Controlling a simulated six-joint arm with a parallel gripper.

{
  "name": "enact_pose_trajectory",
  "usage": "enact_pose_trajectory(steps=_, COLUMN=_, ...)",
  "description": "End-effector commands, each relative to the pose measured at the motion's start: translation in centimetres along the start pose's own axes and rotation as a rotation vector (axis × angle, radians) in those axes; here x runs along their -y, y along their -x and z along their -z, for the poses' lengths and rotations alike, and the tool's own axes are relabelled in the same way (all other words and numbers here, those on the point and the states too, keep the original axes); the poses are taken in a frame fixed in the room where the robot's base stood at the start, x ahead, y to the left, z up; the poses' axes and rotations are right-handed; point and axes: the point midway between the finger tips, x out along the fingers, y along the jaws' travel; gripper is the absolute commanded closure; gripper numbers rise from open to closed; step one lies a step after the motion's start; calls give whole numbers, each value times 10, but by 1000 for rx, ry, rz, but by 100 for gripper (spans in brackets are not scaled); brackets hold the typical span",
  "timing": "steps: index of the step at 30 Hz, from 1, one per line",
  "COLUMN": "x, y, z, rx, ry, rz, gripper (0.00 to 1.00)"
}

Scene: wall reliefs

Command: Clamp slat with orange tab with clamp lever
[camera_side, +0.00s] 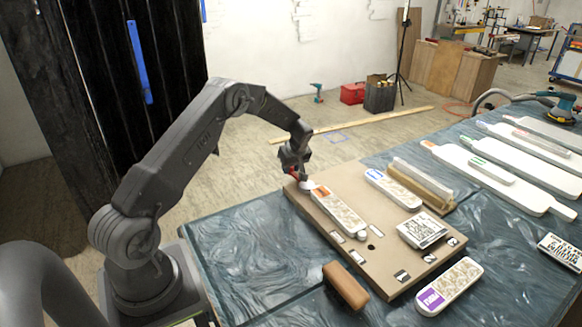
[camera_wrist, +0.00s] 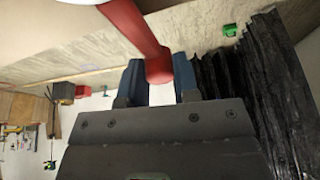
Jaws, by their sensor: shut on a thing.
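The slat with the orange tab (camera_side: 342,213) lies on the brown board, its orange end toward my gripper. My gripper (camera_side: 300,178) is at the board's far left corner, by that orange end. In the wrist view my gripper (camera_wrist: 160,84) is shut on the rounded end of the red clamp lever (camera_wrist: 134,27). Only a bit of red shows in the side view. A white rounded part (camera_side: 307,185) sits beside the orange end; I cannot tell whether it presses on the slat.
A brown block (camera_side: 345,286) and a purple-tabbed slat (camera_side: 449,286) lie in front. The blue cloth at left is clear.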

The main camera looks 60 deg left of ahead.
Motion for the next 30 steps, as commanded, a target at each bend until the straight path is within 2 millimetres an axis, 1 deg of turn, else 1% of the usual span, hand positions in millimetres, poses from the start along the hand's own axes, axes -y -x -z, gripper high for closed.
enact_pose_trajectory(steps=7, x=1, y=0, z=-1, rx=1, ry=13, rz=7, gripper=100)
enact_pose_trajectory(steps=8, x=1, y=0, z=-1, rx=1, ry=13, rz=7, gripper=69)
enact_pose_trajectory(steps=15, x=1, y=0, z=-1, rx=1, ry=13, rz=6, gripper=46)
enact_pose_trajectory(steps=24, x=1, y=3, z=0, rx=0, ry=13, rz=5, gripper=46)
enact_pose_trajectory(steps=26, x=0, y=8, z=0, rx=-1, ry=13, rz=4, gripper=46)
enact_pose_trajectory(steps=30, x=0, y=30, z=0, rx=-1, ry=13, rz=2, gripper=46)
